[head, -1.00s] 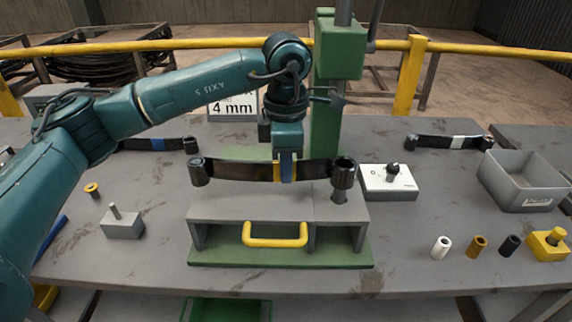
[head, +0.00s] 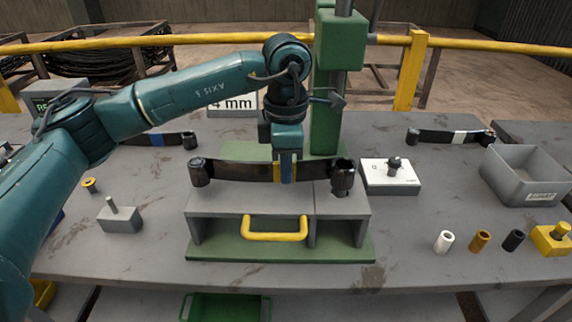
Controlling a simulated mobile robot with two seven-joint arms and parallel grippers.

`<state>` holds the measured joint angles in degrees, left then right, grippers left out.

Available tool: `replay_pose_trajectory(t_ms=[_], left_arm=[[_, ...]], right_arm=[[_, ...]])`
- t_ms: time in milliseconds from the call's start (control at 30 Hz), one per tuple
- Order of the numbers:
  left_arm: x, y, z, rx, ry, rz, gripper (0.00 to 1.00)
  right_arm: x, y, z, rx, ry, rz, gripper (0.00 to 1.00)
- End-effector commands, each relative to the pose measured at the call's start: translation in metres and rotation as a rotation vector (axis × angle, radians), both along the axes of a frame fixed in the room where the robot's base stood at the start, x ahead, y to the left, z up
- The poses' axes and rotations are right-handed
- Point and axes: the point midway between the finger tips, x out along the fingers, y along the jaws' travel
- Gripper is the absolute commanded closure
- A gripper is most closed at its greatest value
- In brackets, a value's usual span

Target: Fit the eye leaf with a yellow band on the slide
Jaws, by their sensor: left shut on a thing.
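The eye leaf with a yellow band (head: 235,174) is a black strip with a rolled eye at each end. My left gripper (head: 287,181) points down and is shut on it near its middle, beside the yellow band. The leaf lies level, left to right, just above or on the grey top of the slide (head: 245,201), which has a yellow handle (head: 274,237) in front. The right eye is over the post at the right of the fixture; the post is mostly hidden, and I cannot tell whether the eye is around it. My right gripper is not in view.
Leaves with a blue band (head: 157,139) and a white band (head: 458,138) lie farther back. A green press column (head: 338,60) stands behind the fixture. A white box with a knob (head: 390,178), a grey bin (head: 525,176) and small bushings (head: 479,241) are at the right.

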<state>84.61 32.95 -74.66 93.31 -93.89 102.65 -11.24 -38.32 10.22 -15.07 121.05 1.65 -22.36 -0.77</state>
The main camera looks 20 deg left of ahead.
Motion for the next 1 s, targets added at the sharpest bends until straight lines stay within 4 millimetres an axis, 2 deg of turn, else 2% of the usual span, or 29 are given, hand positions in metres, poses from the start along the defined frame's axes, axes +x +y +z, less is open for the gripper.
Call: replay_pose_trajectory(t_ms=[600, 933, 967, 1000], left_arm=[[0.001, 0.000, -0.012, -0.003, -0.004, 0.000, 1.00], [0.001, 0.000, -0.012, -0.002, -0.005, 0.000, 1.00], [0.001, 0.000, -0.012, -0.002, -0.005, 0.000, 0.91], [0.001, 0.000, -0.012, -0.002, -0.005, 0.000, 0.88]], right_arm=[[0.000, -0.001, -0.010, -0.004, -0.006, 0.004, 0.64], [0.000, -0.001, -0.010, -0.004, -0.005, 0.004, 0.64], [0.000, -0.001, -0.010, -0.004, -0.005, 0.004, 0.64], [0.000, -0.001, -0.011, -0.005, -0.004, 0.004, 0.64]])
